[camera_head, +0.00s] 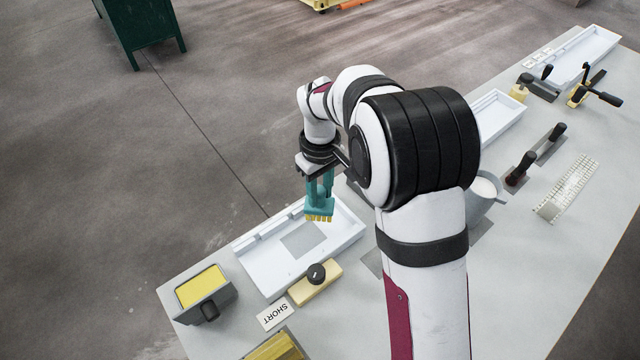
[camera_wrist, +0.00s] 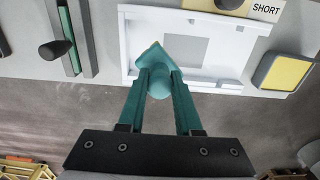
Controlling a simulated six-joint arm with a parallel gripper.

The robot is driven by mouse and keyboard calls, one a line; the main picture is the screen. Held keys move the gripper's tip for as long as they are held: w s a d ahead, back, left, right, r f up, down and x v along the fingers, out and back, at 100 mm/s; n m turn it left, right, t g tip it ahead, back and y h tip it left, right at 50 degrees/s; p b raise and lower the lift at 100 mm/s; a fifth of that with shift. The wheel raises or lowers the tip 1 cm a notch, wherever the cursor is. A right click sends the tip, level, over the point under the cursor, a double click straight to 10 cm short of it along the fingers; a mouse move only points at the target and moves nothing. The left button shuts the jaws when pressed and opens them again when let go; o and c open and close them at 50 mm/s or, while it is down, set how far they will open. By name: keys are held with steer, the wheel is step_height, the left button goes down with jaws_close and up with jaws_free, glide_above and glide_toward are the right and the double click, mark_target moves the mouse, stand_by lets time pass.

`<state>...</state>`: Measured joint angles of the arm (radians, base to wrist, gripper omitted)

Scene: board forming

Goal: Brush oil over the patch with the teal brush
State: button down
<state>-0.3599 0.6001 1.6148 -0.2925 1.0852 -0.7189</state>
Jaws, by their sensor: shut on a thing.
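My gripper (camera_head: 320,185) is shut on the teal brush (camera_head: 319,207), which has yellow bristles pointing down. The brush also shows between the teal fingers in the wrist view (camera_wrist: 157,82). The patch is a flat grey square (camera_head: 303,239) in a white tray (camera_head: 258,279); it also shows in the wrist view (camera_wrist: 186,51). The brush is over the tray, beside the patch: to its upper right in the head view, to its left in the wrist view. The bristles look raised above the tray, though the height is hard to judge.
A dark-framed yellow pad (camera_head: 202,287) stands left of the tray. A cream block with a black knob (camera_head: 315,282) and a SHORT card (camera_head: 275,314) lie in front. A grey cup (camera_head: 484,190), handled tools (camera_head: 536,158) and a perforated strip (camera_head: 567,188) are at right.

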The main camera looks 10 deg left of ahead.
mark_target(323, 207)
steer(key=shift+f, duration=1.55)
steer(key=shift+s+a+f, duration=0.15)
steer(key=shift+f, duration=0.75)
steer(key=shift+s+a, duration=3.45)
steer(key=shift+w+d, duration=3.55)
steer(key=shift+d, duration=0.05)
steer(key=shift+s+d, duration=0.15)
steer(key=shift+d, duration=0.15)
steer(key=shift+s+a, duration=0.15)
steer(key=shift+s, duration=0.15)
steer(key=shift+s+a, duration=3.35)
steer(key=shift+w+d, duration=3.55)
steer(key=shift+r, duration=4.1)
